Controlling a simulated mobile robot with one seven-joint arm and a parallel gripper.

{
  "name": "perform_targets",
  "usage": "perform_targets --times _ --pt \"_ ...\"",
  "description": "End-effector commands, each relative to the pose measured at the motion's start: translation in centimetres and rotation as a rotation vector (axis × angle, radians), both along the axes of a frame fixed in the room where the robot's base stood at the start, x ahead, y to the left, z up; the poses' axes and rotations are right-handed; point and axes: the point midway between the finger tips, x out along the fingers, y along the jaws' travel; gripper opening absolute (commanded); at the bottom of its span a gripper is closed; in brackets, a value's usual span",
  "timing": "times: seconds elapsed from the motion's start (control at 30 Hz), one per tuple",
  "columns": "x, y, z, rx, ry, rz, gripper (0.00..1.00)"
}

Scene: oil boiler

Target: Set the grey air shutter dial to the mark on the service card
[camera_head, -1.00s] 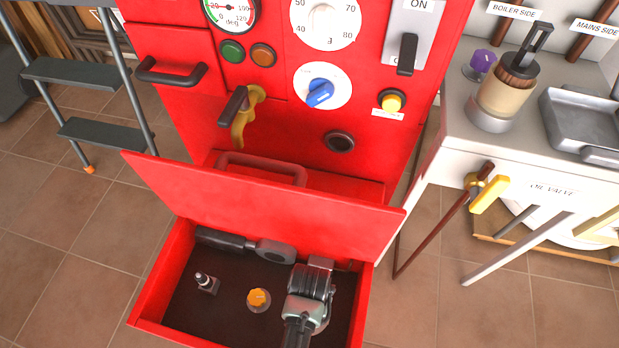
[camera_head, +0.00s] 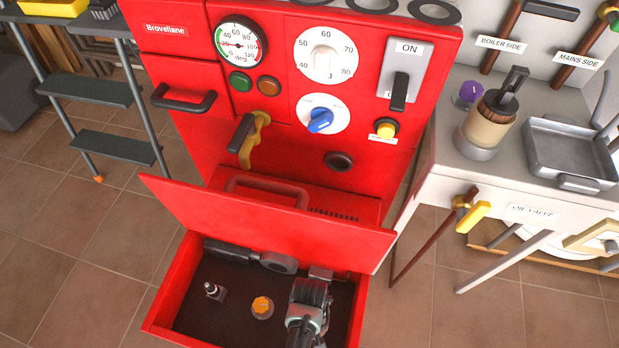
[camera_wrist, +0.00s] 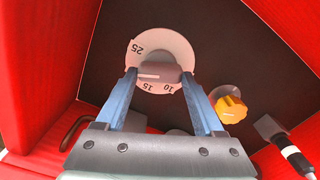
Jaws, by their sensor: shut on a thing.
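The grey air shutter dial (camera_wrist: 157,76) shows in the wrist view on a round white scale plate (camera_wrist: 160,42). The numbers 25, 15 and 10 are readable; others are hidden by the dial and fingers. A pale line on the dial's face points left in this view. My gripper (camera_wrist: 160,80) is shut on the dial, with one blue finger at each end of it. In the head view my wrist (camera_head: 309,300) reaches down into the open red compartment and hides the dial. I cannot make out a service card in either view.
An orange knob (camera_wrist: 230,108) and a small black-and-silver fitting (camera_head: 214,290) are beside the dial. The raised red flap (camera_head: 270,225) stands close behind my wrist.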

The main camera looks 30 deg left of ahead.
Motion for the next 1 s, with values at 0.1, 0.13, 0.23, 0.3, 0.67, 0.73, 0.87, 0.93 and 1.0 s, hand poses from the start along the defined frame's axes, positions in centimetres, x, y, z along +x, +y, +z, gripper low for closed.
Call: perform_targets --times 0.1,0.13,0.23,0.3,0.67,0.73,0.87,0.93,1.0 --pt "0.04 0.06 0.27 0.0 -0.001 0.085 0.14" --pt "0.01 0.06 0.24 0.0 0.0 0.105 0.14" --pt "0.0 0.08 0.18 0.0 -0.001 0.163 0.14" --pt "-0.01 0.08 0.14 0.0 -0.001 0.196 0.14" --pt "0.02 0.12 0.01 0.001 -0.002 0.278 0.14" --pt "0.03 0.13 0.0 0.0 -0.003 0.281 0.14" --pt "0.03 0.13 -0.01 0.001 -0.004 0.282 0.14" --pt "0.03 0.14 -0.01 0.001 -0.004 0.281 0.14" --pt "0.03 0.14 -0.01 0.001 -0.004 0.281 0.14"
